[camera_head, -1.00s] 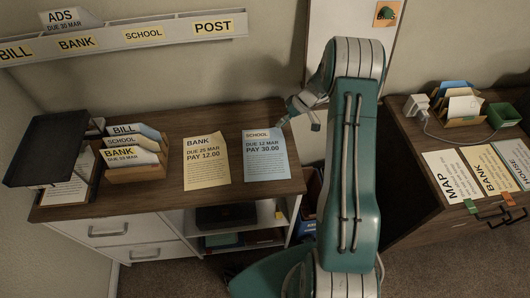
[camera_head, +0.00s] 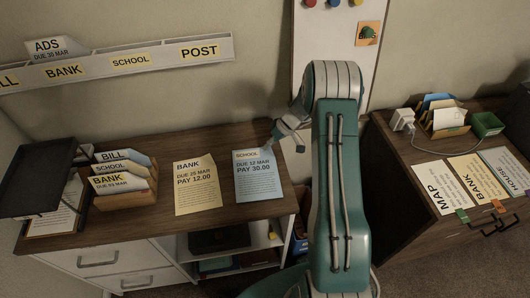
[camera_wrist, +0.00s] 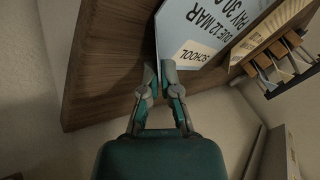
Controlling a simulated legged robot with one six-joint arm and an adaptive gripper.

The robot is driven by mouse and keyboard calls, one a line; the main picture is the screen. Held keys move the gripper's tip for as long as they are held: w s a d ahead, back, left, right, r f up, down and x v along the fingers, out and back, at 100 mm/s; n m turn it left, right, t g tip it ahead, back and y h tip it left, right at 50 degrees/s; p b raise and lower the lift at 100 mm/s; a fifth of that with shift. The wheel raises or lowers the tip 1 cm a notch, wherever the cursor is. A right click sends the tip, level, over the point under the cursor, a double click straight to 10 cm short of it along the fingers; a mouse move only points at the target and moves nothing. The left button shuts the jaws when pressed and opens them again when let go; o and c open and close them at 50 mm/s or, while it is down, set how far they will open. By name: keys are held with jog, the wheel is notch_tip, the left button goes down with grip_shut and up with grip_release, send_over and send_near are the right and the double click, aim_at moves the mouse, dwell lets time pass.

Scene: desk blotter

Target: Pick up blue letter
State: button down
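The blue letter (camera_head: 260,180), headed SCHOOL with "due 12 Mar, pay 30.00", lies flat at the right side of the wooden desk top. In the wrist view the letter (camera_wrist: 205,30) lies just beyond my fingertips, its SCHOOL end nearest to me. My gripper (camera_head: 273,147) is at the letter's upper right corner in the head view. In the wrist view my gripper (camera_wrist: 158,72) has its two fingertips a small gap apart, with the letter's corner close to that gap. Whether the fingers touch the paper cannot be told.
A yellow BANK letter (camera_head: 196,186) lies left of the blue one. A wooden letter sorter (camera_head: 128,196) and a dark tray (camera_head: 38,175) stand further left. A labelled wall rack (camera_head: 150,60) hangs above. A second desk (camera_head: 400,165) with papers is at the right.

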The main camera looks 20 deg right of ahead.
notch_tip(320, 180, up, 2)
jog(key=shift+r, duration=0.25)
jog(key=s+a+r, duration=0.3)
jog(key=s+r, duration=0.7)
jog(key=s, duration=0.3)
jog(key=w+d+r+n+t, duration=0.3)
jog(key=d+r+t, duration=0.3)
jog(key=d, duration=0.7)
jog(key=w+d+r+n+t, duration=0.3)
jog(key=w+d+r+t, duration=0.3)
jog(key=d+r, duration=0.3)
jog(key=d+t, duration=0.1)
jog(key=d, duration=0.3)
jog(key=shift+d+r, duration=0.2)
jog(key=shift+d, duration=0.2)
jog(key=shift+w+d+f, duration=0.15)
jog(key=shift+w+f, duration=0.55)
jog(key=shift+w, duration=0.15)
jog(key=shift+w+d+f, duration=0.1)
jog(key=shift+w+f, duration=0.55)
jog(key=shift+w, duration=0.2)
jog(key=shift+w, duration=0.15)
